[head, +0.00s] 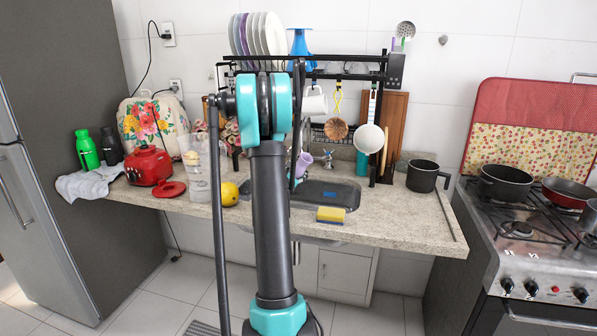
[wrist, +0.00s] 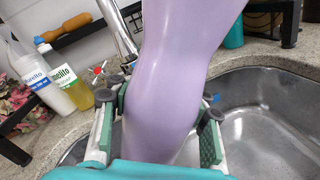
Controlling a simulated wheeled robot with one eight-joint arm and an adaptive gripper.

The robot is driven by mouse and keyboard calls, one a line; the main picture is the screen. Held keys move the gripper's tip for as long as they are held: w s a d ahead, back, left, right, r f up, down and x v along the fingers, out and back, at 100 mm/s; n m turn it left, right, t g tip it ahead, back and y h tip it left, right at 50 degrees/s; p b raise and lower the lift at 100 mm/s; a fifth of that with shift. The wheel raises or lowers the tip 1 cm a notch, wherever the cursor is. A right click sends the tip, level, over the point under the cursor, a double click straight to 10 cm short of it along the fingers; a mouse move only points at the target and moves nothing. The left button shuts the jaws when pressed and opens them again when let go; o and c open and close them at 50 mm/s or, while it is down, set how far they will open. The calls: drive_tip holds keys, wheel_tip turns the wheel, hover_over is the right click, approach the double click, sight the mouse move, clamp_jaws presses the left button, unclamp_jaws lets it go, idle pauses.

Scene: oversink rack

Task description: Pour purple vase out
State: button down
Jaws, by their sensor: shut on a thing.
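The purple vase (wrist: 178,75) is a smooth lavender vessel that fills the middle of the wrist view, running from the top edge down between my fingers. My gripper (wrist: 162,108) is shut on the vase, with one finger on each side of it. The vase is held over the metal sink (wrist: 268,95). In the head view, a small part of the purple vase (head: 304,162) shows just right of my arm, above the sink (head: 335,194). My arm hides the rest of it and my gripper there. The vase's mouth and contents cannot be made out.
A faucet (wrist: 118,30) and soap bottles (wrist: 72,85) stand behind the sink. The black rack (head: 345,58) spans above, with plates and hanging mugs. A yellow sponge (head: 331,214) lies at the sink's front edge, a yellow fruit (head: 229,193) to the left, a black pot (head: 423,176) to the right.

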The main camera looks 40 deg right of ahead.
drive_tip(key=shift+w+a+r+n, duration=0.1)
drive_tip(key=shift+r+n, duration=0.1)
drive_tip(key=shift+n, duration=0.9)
drive_tip(key=shift+w+a+r+n, duration=0.1)
drive_tip(key=shift+w+r+n, duration=0.1)
drive_tip(key=shift+n, duration=0.9)
drive_tip(key=shift+w+r+n, duration=0.1)
drive_tip(key=shift+r+n, duration=0.1)
drive_tip(key=shift+n, duration=0.9)
